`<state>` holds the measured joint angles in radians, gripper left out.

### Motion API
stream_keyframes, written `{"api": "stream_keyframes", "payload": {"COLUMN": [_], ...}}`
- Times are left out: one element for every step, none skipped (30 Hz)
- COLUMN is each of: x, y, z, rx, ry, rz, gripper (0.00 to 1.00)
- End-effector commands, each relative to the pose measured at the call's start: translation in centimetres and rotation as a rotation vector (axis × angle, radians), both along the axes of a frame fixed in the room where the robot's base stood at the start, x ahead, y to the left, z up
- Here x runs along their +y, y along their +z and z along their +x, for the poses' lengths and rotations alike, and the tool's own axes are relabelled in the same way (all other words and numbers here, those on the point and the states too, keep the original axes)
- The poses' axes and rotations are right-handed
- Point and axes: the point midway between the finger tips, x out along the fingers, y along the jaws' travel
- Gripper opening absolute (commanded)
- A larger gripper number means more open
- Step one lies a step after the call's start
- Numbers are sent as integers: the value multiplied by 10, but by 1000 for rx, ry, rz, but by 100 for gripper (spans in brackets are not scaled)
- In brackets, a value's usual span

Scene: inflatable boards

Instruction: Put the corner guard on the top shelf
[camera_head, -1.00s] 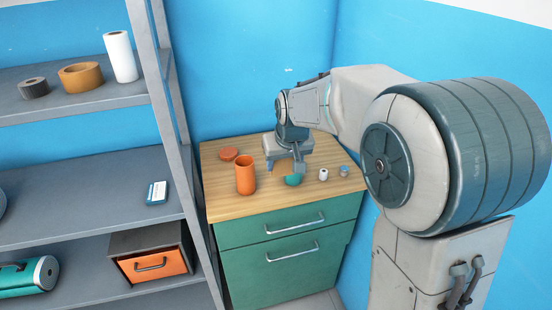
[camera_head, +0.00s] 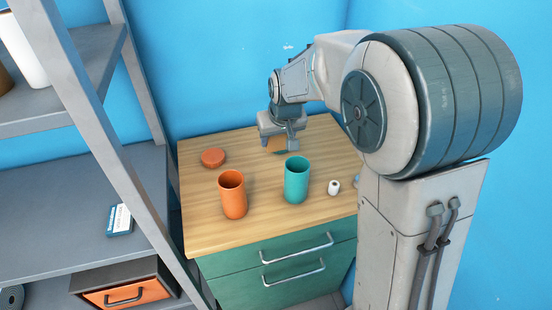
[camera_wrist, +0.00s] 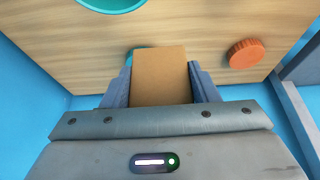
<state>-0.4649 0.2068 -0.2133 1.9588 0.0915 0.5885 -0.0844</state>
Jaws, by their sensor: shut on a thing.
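The corner guard appears as a flat brown cardboard-coloured piece (camera_wrist: 160,75) between my gripper's fingers in the wrist view. In the head view a small part of it (camera_head: 278,145) shows below the jaws. My gripper (camera_head: 282,140) is shut on it, low over the back of the wooden cabinet top, behind the teal cup. I cannot tell whether the piece touches the wood. The grey shelving unit stands at the left; its highest visible shelf (camera_head: 75,95) is partly cut off by the frame.
On the wooden top (camera_head: 205,235) stand an orange cup (camera_head: 232,197), a teal cup (camera_head: 297,182), an orange disc (camera_head: 213,157) and a small white roll (camera_head: 334,187). A shelf upright (camera_head: 85,115) rises between shelves and cabinet. A white roll (camera_head: 22,55) stands on the upper shelf.

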Motion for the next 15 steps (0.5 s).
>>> {"api": "stream_keyframes", "payload": {"x": [0, 0, 0, 0, 0, 0, 0, 0, 0, 0, 0, -1, -1, -1, -1], "y": [-12, -17, -24, -29, -34, -38, -41, -43, -45, -47, -50, -54, -58, -62, -68], "z": [-1, -1, -1, -1, -1, -1, 0, 0, 0, 0, 0, -1, -1, -1, -1], "rx": [6, 6, 5, 6, 5, 4, 3, 2, 1, 2, 3, 4, 4, 4, 5], "ry": [0, 0, 1, 1, 1, 0, -1, -1, -1, 0, 0, 0, -1, -1, -3], "rz": [-3, -2, -2, -2, -3, -2, 0, 0, 0, -1, -1, -2, -2, -2, -1], "gripper": [32, 32, 32, 32, 32, 32, 32, 32, 32, 32, 32, 32, 32, 32, 32]}}
